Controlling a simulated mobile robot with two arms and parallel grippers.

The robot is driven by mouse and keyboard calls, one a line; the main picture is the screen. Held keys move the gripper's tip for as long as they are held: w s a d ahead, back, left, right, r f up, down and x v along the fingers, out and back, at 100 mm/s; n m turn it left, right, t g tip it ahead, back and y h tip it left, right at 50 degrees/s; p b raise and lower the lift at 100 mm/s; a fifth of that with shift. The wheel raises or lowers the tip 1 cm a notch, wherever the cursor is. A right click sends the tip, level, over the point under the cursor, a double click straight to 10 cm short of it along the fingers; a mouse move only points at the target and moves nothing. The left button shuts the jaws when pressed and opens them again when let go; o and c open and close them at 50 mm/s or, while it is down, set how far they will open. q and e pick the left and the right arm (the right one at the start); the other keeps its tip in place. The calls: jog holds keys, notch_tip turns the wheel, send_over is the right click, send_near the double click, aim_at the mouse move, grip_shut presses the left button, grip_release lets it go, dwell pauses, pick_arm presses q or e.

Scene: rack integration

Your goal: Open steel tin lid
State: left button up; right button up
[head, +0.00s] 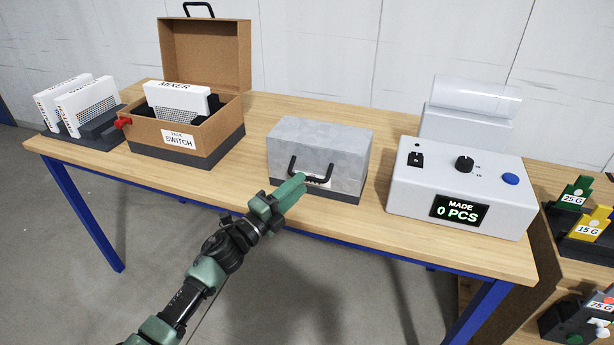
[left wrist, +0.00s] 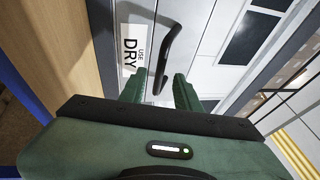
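The steel tin (head: 325,140) is a grey metal box with a dark base, standing at the table's front middle with its lid closed. A black handle (left wrist: 174,45) and a white label reading "USE DRY" (left wrist: 133,48) are on its front. My left gripper (head: 303,180) is at the front of the tin and hides part of the handle and label in the head view. In the left wrist view its green fingers (left wrist: 160,90) are apart, with one end of the handle showing between their tips. I cannot tell whether they touch it. My right gripper is out of view.
An open brown case (head: 216,135) labelled "SWITCH" holds a white mixer unit (head: 177,101) on the left. A white counter box (head: 460,190) reading "0 PCS" stands close on the right. More white units (head: 88,105) stand at the far left. The table's front strip (head: 400,245) is bare.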

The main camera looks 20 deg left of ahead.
aim_at(318, 151)
pick_arm(q)
jog(key=x, duration=0.4)
jog(key=shift+f, duration=0.1)
grip_shut()
dwell(1.4)
